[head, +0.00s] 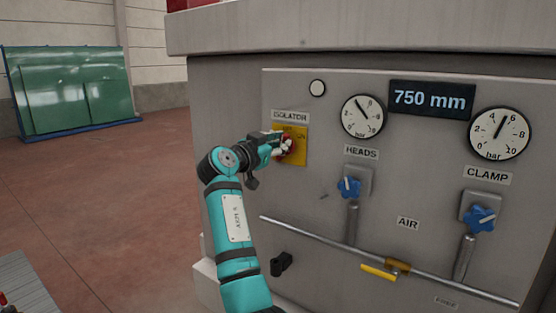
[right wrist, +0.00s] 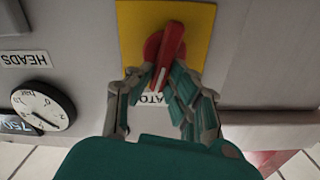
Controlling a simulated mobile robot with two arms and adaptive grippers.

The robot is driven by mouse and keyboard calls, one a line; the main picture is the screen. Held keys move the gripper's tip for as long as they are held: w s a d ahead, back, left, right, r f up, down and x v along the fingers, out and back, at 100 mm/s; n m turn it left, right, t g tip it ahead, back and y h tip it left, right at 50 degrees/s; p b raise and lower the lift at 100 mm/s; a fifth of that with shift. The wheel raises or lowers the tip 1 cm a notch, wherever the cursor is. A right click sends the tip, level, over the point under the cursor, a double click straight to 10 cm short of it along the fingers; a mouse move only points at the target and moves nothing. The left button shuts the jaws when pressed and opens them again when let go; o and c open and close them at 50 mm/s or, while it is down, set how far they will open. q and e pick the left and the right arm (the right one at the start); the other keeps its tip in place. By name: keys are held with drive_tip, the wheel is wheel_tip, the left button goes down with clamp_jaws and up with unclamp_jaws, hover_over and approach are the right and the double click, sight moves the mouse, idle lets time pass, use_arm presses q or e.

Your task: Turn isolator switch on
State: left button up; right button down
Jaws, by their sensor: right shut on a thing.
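The isolator switch has a red rotary handle (right wrist: 167,57) on a yellow plate (head: 300,150), under the label ISOLATOR (head: 290,117) on the grey machine panel. In the head view my right gripper (head: 284,146) is at the switch and partly hides the handle. In the right wrist view my right gripper (right wrist: 162,88) has its fingers on both sides of the red handle and is shut on it. The handle is slightly tilted in that view, and the fingers hide part of it and of the label. My left gripper is not in view.
Right of the switch are a HEADS gauge (head: 363,117), a CLAMP gauge (head: 499,133), a display reading 750 mm (head: 433,99) and two blue knobs (head: 349,187) (head: 480,219). A pipe with a yellow lever (head: 379,272) runs below. Open floor (head: 100,190) lies left.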

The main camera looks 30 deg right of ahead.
drive_tip(key=shift+s+d+f+m+b, duration=0.1)
drive_tip(key=shift+s+m+b, duration=0.1)
drive_tip(key=shift+m+b, duration=1.25)
drive_tip(key=shift+s+d+f+m+b, duration=0.1)
drive_tip(key=shift+s+f+m+b, duration=0.05)
drive_tip(key=shift+m+b, duration=1.3)
drive_tip(key=shift+s+f+m+b, duration=0.1)
drive_tip(key=shift+s+m+b, duration=0.1)
drive_tip(key=shift+m+b, duration=1.25)
drive_tip(key=shift+m, duration=0.35)
drive_tip(key=c, duration=1.3)
unclamp_jaws()
drive_tip(key=shift+d, duration=0.1)
drive_tip(key=shift+f, duration=0.1)
drive_tip(key=v, duration=1.2)
